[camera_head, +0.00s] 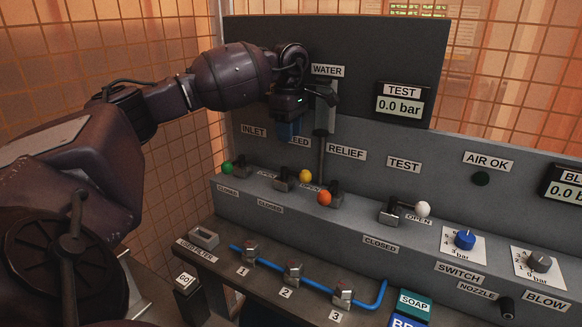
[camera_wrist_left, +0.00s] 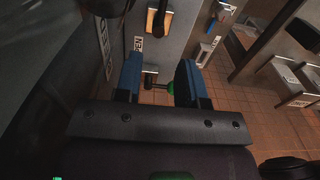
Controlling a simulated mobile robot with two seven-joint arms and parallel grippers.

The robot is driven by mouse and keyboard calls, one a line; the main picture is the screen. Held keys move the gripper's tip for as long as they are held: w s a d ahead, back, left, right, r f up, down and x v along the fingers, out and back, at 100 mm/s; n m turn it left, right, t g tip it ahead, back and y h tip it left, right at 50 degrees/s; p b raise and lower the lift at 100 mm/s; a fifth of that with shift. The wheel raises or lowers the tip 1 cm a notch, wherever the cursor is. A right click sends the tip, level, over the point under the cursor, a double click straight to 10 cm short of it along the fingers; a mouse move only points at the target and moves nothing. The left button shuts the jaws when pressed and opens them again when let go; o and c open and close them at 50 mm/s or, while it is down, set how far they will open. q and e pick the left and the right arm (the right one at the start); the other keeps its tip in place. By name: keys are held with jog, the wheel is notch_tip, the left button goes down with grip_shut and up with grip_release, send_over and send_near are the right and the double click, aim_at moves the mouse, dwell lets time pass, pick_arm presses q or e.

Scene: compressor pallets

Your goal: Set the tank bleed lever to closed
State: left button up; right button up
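The bleed lever stands on the panel's ledge below a label partly hidden to "EED". It has a yellow knob (camera_head: 305,176). Its arm points right, near an "OPEN" label; a "CLOSED" label (camera_head: 270,207) lies below its base. My left gripper (camera_head: 288,131) points down in front of the upright panel, above the ledge, and covers part of that label. In the left wrist view its blue fingers (camera_wrist_left: 159,84) are apart with nothing gripped. A green knob (camera_wrist_left: 172,87) shows between and beyond them. My right gripper is not in view.
Levers with green (camera_head: 228,168), orange (camera_head: 324,198) and white (camera_head: 423,209) knobs share the ledge. A water unit (camera_head: 325,110) hangs right of my left gripper. Blue tubing (camera_head: 318,287) and fittings lie on the lower shelf.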

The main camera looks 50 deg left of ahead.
aim_at(296, 175)
pick_arm(q)
notch_tip(296, 175, down, 10)
jog(key=shift+r, duration=0.15)
dwell(0.3)
grip_shut()
